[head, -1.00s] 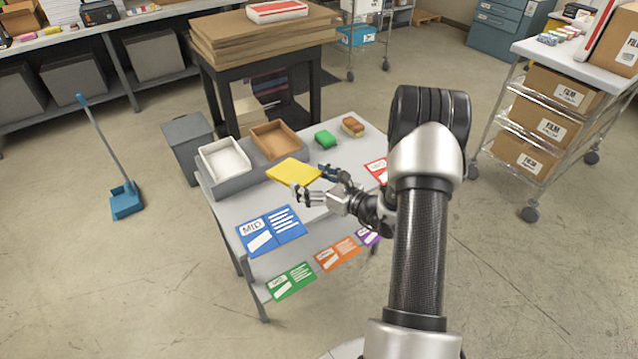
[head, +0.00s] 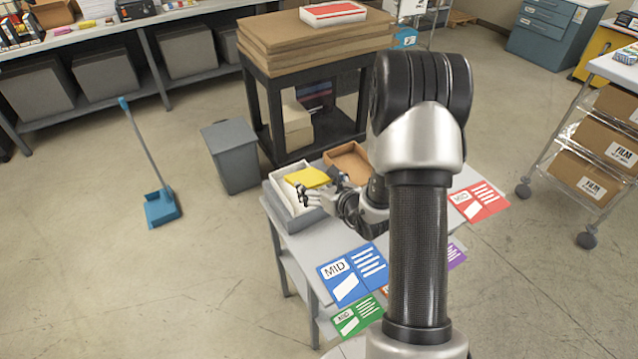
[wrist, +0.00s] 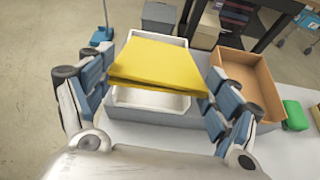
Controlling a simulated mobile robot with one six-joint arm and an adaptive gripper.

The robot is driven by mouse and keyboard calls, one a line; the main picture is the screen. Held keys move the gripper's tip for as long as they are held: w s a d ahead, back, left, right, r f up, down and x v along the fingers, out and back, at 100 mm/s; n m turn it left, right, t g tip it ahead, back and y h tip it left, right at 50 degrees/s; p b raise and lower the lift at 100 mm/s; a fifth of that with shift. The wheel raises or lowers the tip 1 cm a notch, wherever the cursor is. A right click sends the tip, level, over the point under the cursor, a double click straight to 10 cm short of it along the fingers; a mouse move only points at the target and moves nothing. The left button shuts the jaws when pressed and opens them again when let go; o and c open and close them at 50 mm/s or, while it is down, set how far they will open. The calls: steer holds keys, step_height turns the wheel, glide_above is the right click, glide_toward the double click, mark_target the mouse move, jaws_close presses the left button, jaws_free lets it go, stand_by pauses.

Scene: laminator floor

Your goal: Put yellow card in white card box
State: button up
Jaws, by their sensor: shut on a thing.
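The yellow card (head: 308,178) is held flat between the fingers of my gripper (head: 322,194). In the wrist view the yellow card (wrist: 158,65) spans between both fingers of my gripper (wrist: 158,85). The white card box (head: 283,190) sits on a grey base at the back left of the small table. In the wrist view the white box (wrist: 150,100) shows beneath the card, its near part open and empty. The card is over the box and appears above its rim. The card hides part of the box's inside.
The brown box (head: 349,160) stands right of the white one, and it also shows in the wrist view (wrist: 247,82). A green block (wrist: 295,114) lies to its right. Blue (head: 352,274), green (head: 357,316) and red (head: 479,200) cards lie toward the front and right.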

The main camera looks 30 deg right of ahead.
steer(key=w+f+b, duration=0.1)
steer(key=w+f, duration=0.1)
steer(key=f, duration=0.1)
steer(key=shift+w+f+b, duration=0.1)
steer(key=shift+w+b, duration=0.3)
steer(key=w+f+b, duration=0.2)
steer(key=shift+w+a+f, duration=0.1)
steer(key=shift+w+a, duration=0.05)
steer(key=shift+w, duration=0.2)
steer(key=shift+b+x, duration=0.8)
steer(key=shift+x, duration=0.3)
steer(key=shift+f, duration=0.1)
steer(key=o, duration=1)
steer(key=shift+s, duration=0.15)
